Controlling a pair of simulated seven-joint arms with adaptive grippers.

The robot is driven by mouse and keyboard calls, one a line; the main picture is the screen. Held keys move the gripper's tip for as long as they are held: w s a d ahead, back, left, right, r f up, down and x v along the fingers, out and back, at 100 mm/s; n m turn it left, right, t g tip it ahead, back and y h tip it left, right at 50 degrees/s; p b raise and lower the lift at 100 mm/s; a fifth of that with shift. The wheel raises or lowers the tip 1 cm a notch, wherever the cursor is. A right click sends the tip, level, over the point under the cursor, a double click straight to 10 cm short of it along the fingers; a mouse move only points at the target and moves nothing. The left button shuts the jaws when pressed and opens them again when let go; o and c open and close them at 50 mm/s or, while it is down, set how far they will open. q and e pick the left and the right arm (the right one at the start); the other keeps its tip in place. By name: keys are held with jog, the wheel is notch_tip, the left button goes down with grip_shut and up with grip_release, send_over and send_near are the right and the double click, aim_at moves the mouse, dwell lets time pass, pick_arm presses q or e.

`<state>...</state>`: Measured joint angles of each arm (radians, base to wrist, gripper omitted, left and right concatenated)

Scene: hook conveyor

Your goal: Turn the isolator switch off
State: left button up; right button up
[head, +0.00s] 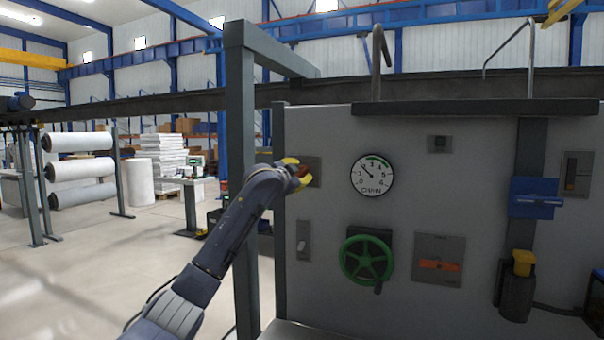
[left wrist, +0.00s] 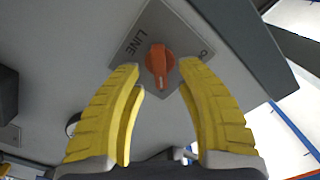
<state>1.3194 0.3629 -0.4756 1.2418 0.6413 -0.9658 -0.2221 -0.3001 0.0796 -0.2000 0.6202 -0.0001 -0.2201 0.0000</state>
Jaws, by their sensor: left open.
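A red-orange rotary switch (left wrist: 160,62) sits on a grey plate marked LINE near the panel edge in the left wrist view. In the head view the red knob (head: 304,173) shows at the panel's upper left, partly hidden by my gripper. My left gripper (head: 298,172) is open, its yellow fingers at either side of the knob. The left wrist view shows a gap between the fingers and the knob; I cannot tell whether they touch it. A second plate with an orange handle (head: 440,265) lies lower right; its handle is level. My right gripper is not in view.
The grey panel (head: 330,300) also carries a dial gauge (head: 373,176), a green handwheel (head: 366,260), a pale rocker switch (head: 302,246), a blue box (head: 534,198) and a yellow-topped device (head: 522,263). A grey post (head: 242,120) stands close behind my left arm.

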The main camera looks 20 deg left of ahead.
pick_arm(q)
jog(key=shift+w+d, duration=0.15)
jog(key=shift+w, duration=1.25)
grip_shut()
